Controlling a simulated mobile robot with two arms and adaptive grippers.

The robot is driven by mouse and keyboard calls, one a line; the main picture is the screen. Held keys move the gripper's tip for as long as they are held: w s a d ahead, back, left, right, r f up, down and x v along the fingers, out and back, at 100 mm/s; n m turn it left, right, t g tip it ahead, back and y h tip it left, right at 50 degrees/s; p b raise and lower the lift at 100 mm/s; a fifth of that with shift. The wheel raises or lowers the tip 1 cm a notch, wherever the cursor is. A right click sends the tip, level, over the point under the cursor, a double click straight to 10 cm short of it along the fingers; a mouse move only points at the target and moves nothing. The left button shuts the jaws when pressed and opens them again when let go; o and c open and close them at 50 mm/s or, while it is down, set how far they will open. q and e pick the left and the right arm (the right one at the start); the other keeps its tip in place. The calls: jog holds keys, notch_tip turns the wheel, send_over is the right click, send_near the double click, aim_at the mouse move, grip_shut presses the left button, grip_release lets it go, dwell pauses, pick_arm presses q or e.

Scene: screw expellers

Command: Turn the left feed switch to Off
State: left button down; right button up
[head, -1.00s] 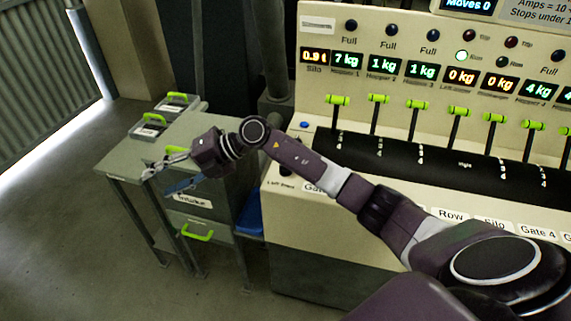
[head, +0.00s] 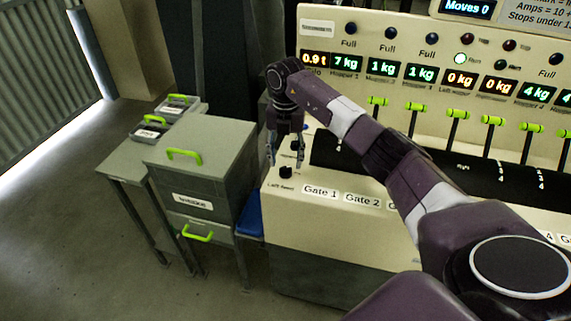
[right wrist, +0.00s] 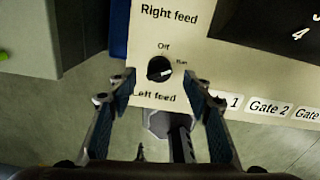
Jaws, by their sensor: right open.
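The left feed switch (head: 285,172) is a small black knob on the cream panel, above its "Left feed" label. In the right wrist view the knob (right wrist: 160,69) has "Off" above it and "Run" at its upper right. A pale mark shows on its right side, but I cannot tell for sure which way it points. My right gripper (head: 286,163) points down over the knob. In the right wrist view its open, empty fingers (right wrist: 160,88) stand either side of it, apart from it. My left gripper is not in view.
A "Right feed" label (right wrist: 170,12) lies above the knob. Gate labels (head: 321,192) run along the panel's front edge. Green-handled levers (head: 457,114) stand to the right. A grey drawer cabinet (head: 205,160) and a blue bin (head: 249,215) are at the left. Open floor lies in front.

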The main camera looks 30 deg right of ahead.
aim_at(285, 167)
jog(key=shift+f, duration=1.7)
jog(key=shift+c, duration=0.2)
jog(key=c, duration=1.1)
